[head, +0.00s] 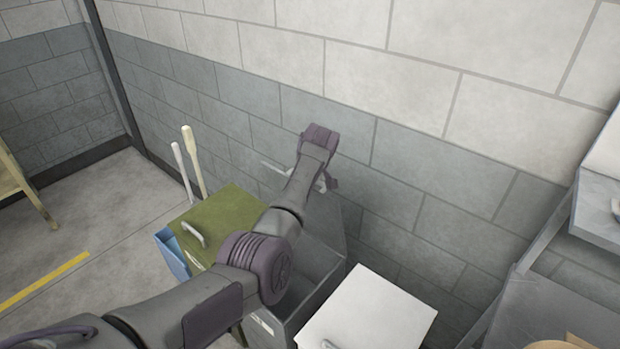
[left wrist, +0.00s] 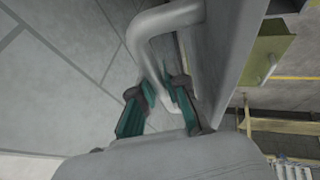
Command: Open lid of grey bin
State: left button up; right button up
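The grey bin (head: 318,268) stands against the wall, and its inside shows behind my left arm. Its grey lid (head: 343,232) is raised, standing steeply near the wall. In the left wrist view the lid (left wrist: 228,50) is at the right, with its pale bent handle (left wrist: 150,48) in front of it. My left gripper (left wrist: 160,90) has its teal fingers on either side of the handle's bar, close against it. In the head view the left gripper is mostly hidden behind its own wrist at the raised lid. My right gripper is in neither view.
A green-lidded bin (head: 222,215) stands to the left of the grey bin, and a white-lidded one (head: 368,315) to the right. Two pale poles (head: 193,160) stand behind the green lid. The brick wall is close behind. A grey shelf unit (head: 600,215) is at the right.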

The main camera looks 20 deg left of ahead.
pick_arm(q)
jog(key=o, duration=0.4)
jog(key=v, duration=1.2)
